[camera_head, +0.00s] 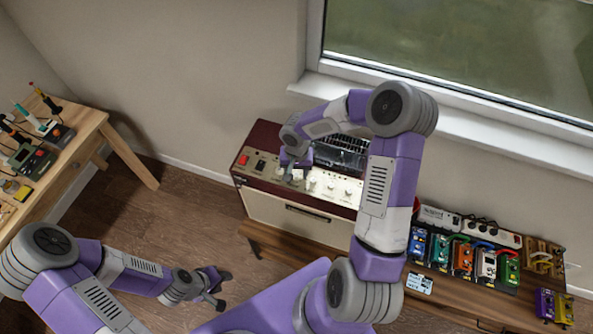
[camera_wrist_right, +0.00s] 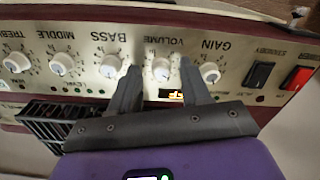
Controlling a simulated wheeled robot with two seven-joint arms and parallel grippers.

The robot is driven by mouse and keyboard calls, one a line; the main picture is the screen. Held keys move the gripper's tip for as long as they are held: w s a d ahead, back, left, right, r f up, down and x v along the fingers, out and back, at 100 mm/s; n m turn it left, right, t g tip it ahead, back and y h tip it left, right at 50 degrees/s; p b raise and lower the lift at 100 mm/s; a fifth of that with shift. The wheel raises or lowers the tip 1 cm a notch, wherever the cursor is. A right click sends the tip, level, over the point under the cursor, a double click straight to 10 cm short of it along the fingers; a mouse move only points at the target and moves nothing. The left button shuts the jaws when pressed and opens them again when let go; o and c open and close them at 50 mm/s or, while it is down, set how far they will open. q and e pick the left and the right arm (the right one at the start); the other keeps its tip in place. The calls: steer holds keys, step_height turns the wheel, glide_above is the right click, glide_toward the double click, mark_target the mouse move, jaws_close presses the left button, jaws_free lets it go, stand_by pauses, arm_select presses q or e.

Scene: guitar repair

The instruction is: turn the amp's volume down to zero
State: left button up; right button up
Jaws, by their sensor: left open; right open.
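The amp (camera_head: 290,216) has a dark red case, a cream front and a row of white knobs on its top panel. In the right wrist view the panel appears upside down, and the white VOLUME knob (camera_wrist_right: 161,69) sits between my right gripper's fingertips (camera_wrist_right: 162,66). The fingers are open, one on each side of the knob; I cannot tell whether they touch it. In the head view my right gripper (camera_head: 291,167) is over the panel's left part and hides some knobs. My left gripper (camera_head: 217,287) is open and empty above the floor.
The GAIN knob (camera_wrist_right: 210,72) and BASS knob (camera_wrist_right: 110,66) sit close beside the fingers. The standby switch (camera_wrist_right: 259,75) and red power switch (camera_wrist_right: 297,78) are further right. A pedalboard (camera_head: 470,255) lies right of the amp; a tool bench (camera_head: 70,150) stands left.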

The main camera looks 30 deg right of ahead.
steer(key=shift+w, duration=0.1)
jaws_close()
steer(key=shift+n, duration=0.4)
steer(key=shift+n+b, duration=0.6)
steer(key=shift+n, duration=0.4)
steer(key=n, duration=0.3)
steer(key=shift+n+b, duration=0.3)
steer(key=shift+b, duration=0.1)
steer(key=n, duration=1.1)
steer(key=shift+n+p, duration=0.3)
